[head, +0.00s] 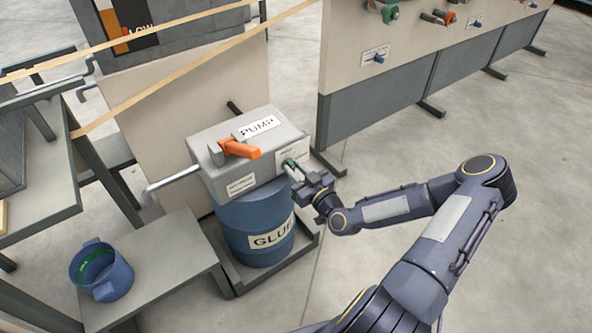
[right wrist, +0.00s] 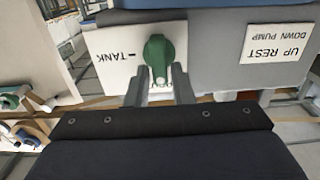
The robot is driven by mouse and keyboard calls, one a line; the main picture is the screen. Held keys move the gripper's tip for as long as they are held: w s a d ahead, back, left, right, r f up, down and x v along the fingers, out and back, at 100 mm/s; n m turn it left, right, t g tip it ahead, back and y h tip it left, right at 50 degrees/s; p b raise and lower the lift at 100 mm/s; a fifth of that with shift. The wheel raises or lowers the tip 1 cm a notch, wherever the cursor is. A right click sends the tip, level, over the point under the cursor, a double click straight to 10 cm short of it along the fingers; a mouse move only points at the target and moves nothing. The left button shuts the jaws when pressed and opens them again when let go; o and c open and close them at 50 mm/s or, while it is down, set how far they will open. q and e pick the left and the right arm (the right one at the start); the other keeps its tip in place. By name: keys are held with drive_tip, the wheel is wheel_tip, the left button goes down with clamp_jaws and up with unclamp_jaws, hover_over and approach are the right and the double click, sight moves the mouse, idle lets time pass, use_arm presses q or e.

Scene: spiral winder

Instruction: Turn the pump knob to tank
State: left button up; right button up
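The pump (head: 235,150) is a grey box marked PUMP on top of a blue drum. Its green knob (head: 289,164) is on the box's right-hand face. In the right wrist view the knob (right wrist: 157,50) sits on a white plate with the upside-down word TANK (right wrist: 122,57) to its left. The knob's narrow end points down there, towards my gripper, not at the word. My right gripper (head: 299,177) is at this face. Its two fingers (right wrist: 159,70) are apart, one on each side of the knob's narrow end; I cannot tell whether they touch it. My left gripper is out of view.
An orange handle (head: 240,149) is on the pump top. The blue GLUE drum (head: 258,228) stands below on a low tray. A blue bucket (head: 103,272) is on a grey bench (head: 180,262). A panel wall (head: 375,100) stands behind. The floor to the right is clear.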

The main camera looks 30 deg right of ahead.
clamp_jaws()
drive_tip(key=shift+m, duration=0.3)
drive_tip(key=m, duration=0.3)
drive_tip(key=shift+d+b, duration=0.2)
drive_tip(key=shift+b, duration=0.2)
drive_tip(key=m, duration=0.4)
drive_tip(key=f+m, duration=0.1)
drive_tip(key=m, duration=0.4)
drive_tip(key=d+m+b, duration=0.1)
drive_tip(key=m, duration=0.4)
drive_tip(key=shift+f, duration=0.15)
drive_tip(key=shift+m, duration=0.3)
